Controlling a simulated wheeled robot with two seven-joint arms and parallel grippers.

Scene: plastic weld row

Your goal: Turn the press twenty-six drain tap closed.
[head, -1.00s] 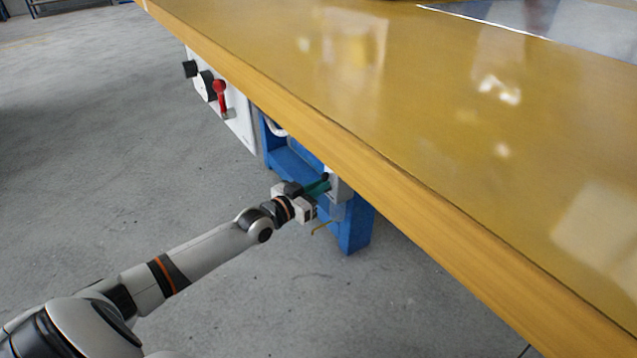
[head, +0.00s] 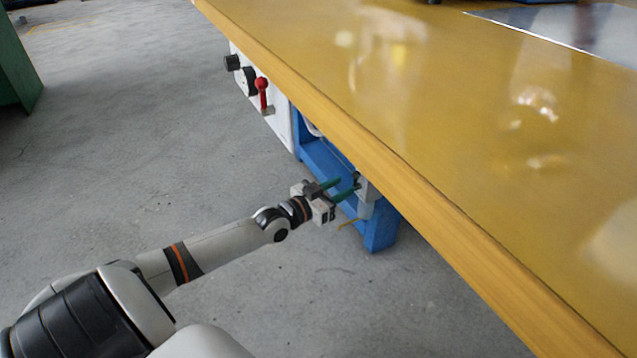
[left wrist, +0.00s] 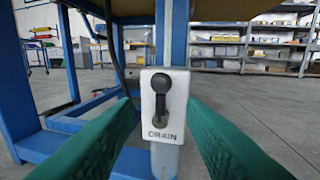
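The drain tap is a black lever (left wrist: 161,92) on a pale plate (left wrist: 172,128) marked DRAIN, fixed to a blue post. In the left wrist view the lever stands about upright, its wider round end at the top. In the head view the tap's plate (head: 365,189) shows just under the table edge, mostly hidden. My left gripper (head: 347,187) is open in front of it, its two green fingers apart and pointing at the plate. In the left wrist view the fingers (left wrist: 161,108) lie on either side of the plate, with nothing between them held. My right gripper is not in view.
The yellow tabletop (head: 420,130) overhangs the tap closely. A white panel with a red-handled lever (head: 262,92) and black knob (head: 232,62) sits farther along the edge. A blue frame (head: 385,230) stands below. Grey floor (head: 150,130) at left is clear.

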